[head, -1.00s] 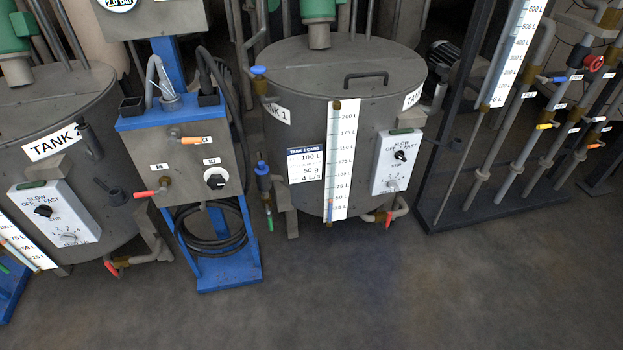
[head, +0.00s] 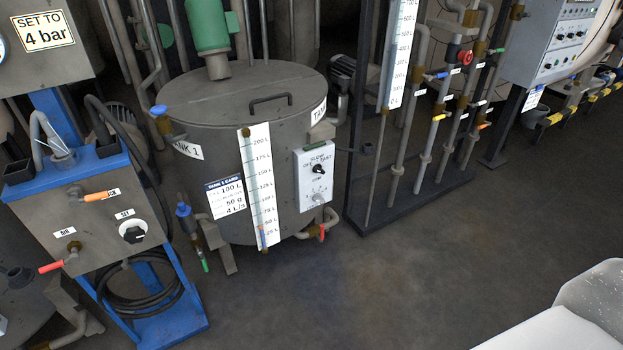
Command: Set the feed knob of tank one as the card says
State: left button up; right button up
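Tank one (head: 200,130) is a grey round tank with a lid and a "TANK 1" label. Its white card (head: 225,197) reads "TANK 1 CARD" with 100 L, 50 g and what looks like 4 L/s; the small print is unreadable. The white control box (head: 307,187) on the tank's right side has an upper black knob (head: 319,168) marked slow, off and fast. A smaller pale dial (head: 318,197) sits below it; its setting is too small to read, and I cannot tell which is the feed knob. Neither gripper is in view.
A level scale (head: 258,185) stands between card and box. A blue-framed stand (head: 180,315) with valves and a coiled hose is at left. A pipe rack (head: 410,215) stands right of the tank. The floor (head: 330,290) in front is clear. A pale shape, perhaps mine, fills the lower right.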

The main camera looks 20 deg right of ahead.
aim_at(317, 197)
jog(key=i+l, duration=0.15)
jog(key=l, duration=0.3)
jog(key=i+l+u, duration=0.1)
jog(key=l, duration=0.35)
jog(key=i+l, duration=0.2)
jog(key=l, duration=0.25)
jog(key=i+l+u, duration=0.1)
jog(key=l, duration=0.35)
jog(key=i+l+u, duration=0.1)
jog(key=l, duration=0.4)
jog(key=i+l, duration=0.15)
jog(key=l, duration=0.3)
jog(key=i+l+u, duration=0.1)
jog(key=l, duration=0.4)
jog(key=i+l, duration=0.1)
jog(key=l, duration=0.4)
